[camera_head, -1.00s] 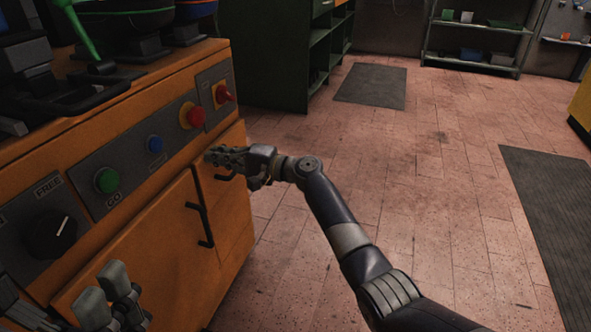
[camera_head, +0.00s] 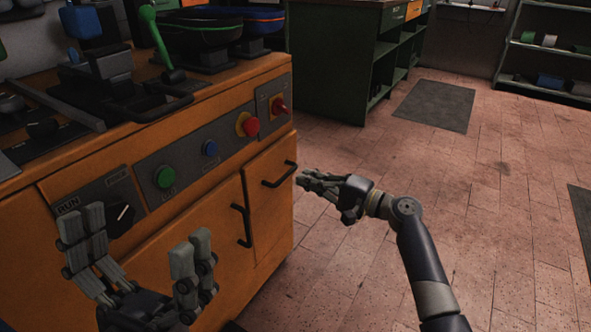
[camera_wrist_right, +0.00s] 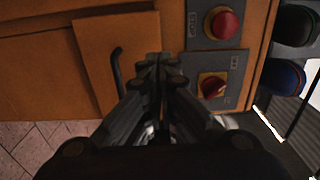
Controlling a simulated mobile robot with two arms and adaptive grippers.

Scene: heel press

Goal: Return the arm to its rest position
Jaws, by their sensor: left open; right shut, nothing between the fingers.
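My right arm reaches in from the lower right of the head view. Its gripper (camera_head: 312,182) is shut and empty, in front of the orange cabinet (camera_head: 277,222) and a little right of a black door handle (camera_head: 279,175). In the right wrist view the closed fingers (camera_wrist_right: 161,65) point at the cabinet front, with the handle to their left and a red knob to their right. I cannot tell from these views whether they touch anything. My left gripper (camera_head: 135,255) is open and empty at the lower left, in front of the cabinet below the control panel.
The panel carries a green button (camera_head: 165,177), a blue button (camera_head: 210,147), a red button (camera_head: 248,124) and a red switch (camera_head: 279,106). The machine with a green lever (camera_head: 155,40) stands on top. A green workbench (camera_head: 335,60) is behind. The floor at right is open, with a grey mat (camera_head: 436,105).

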